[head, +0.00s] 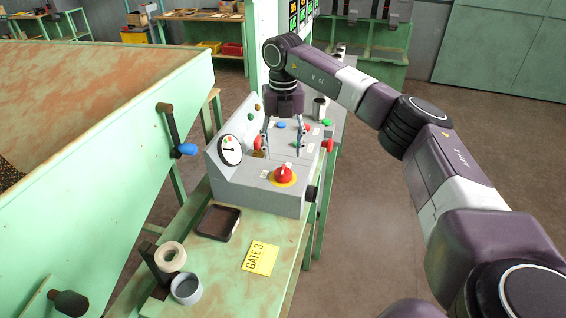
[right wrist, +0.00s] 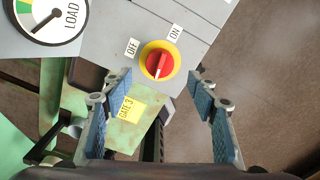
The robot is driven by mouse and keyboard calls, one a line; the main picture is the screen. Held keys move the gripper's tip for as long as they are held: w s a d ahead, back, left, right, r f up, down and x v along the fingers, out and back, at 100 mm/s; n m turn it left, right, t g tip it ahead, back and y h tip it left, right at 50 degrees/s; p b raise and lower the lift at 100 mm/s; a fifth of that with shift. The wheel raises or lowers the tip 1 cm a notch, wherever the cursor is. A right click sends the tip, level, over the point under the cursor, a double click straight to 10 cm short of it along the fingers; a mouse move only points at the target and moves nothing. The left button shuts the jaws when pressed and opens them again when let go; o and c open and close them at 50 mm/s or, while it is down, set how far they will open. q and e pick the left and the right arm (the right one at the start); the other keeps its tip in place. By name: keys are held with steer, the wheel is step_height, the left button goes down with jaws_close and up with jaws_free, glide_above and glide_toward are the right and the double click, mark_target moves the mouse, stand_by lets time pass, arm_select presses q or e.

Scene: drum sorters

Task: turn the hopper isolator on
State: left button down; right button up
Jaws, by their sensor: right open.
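My right gripper (head: 282,147) is open and points down over the box. In the wrist view its fingertips (right wrist: 160,86) lie either side of the switch, apart from it.
A LOAD gauge (head: 230,150) stands left of the switch. Other buttons and red knobs are behind the gripper. A dark tray (head: 218,222), a yellow GATE 3 card (head: 260,258), a tape roll (head: 170,256) and a grey cup (head: 186,289) are on the green bench. A large hopper fills the left.

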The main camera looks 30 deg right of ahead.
mark_target(283, 169)
steer(key=shift+r, duration=2.4)
